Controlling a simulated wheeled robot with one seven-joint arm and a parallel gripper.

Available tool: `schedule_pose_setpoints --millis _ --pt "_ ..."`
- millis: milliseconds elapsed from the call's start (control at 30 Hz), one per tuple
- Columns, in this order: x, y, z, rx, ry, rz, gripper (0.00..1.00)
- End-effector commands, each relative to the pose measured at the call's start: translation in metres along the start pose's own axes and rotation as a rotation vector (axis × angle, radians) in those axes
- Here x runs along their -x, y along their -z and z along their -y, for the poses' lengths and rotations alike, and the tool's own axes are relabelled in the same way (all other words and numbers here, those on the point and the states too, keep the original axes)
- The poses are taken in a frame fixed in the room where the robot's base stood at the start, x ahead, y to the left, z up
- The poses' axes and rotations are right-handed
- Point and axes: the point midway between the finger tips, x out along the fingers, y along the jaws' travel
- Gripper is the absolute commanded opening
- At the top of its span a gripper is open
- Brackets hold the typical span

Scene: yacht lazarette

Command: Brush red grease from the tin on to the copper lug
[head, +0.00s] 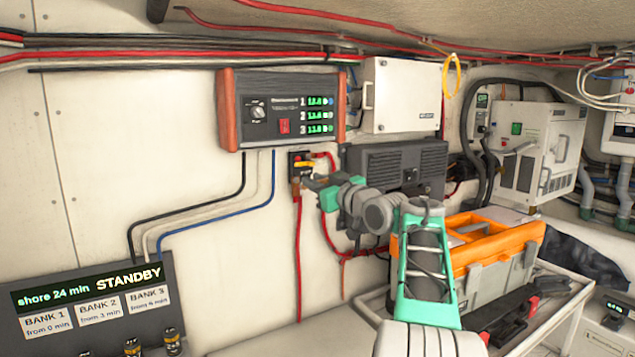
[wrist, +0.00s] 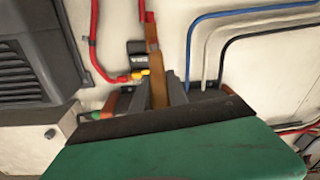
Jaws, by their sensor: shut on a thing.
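My gripper (head: 311,184) is at the wall, just below a small black switch block with a yellow part (head: 302,164). In the wrist view its fingers (wrist: 171,96) are shut on a slim brown brush (wrist: 154,62). The brush points away from me, towards a red cable by the wall. Its far tip lies close to that cable, but I cannot tell whether it touches. I cannot pick out the copper lug with certainty; the brush and fingers may cover it. I cannot make out the grease tin in either view.
A control panel (head: 285,105) with red ends and a grey vented unit (head: 395,165) flank the arm on the wall. An orange-topped toolbox (head: 495,250) stands on a bench at right. A STANDBY display (head: 90,300) is at lower left. Red, black and blue cables run nearby.

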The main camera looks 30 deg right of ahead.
Motion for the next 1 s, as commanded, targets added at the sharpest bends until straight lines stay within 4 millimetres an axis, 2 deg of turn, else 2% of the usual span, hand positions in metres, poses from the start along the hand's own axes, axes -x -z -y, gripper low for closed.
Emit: schedule_pose_setpoints --millis 633,900,1000 --pt "-0.013 0.000 -0.001 0.000 0.000 0.000 0.00" --pt "-0.010 -0.016 0.003 0.001 0.000 -0.001 0.00" --pt "-0.010 -0.013 0.002 0.001 0.000 -0.001 0.00"
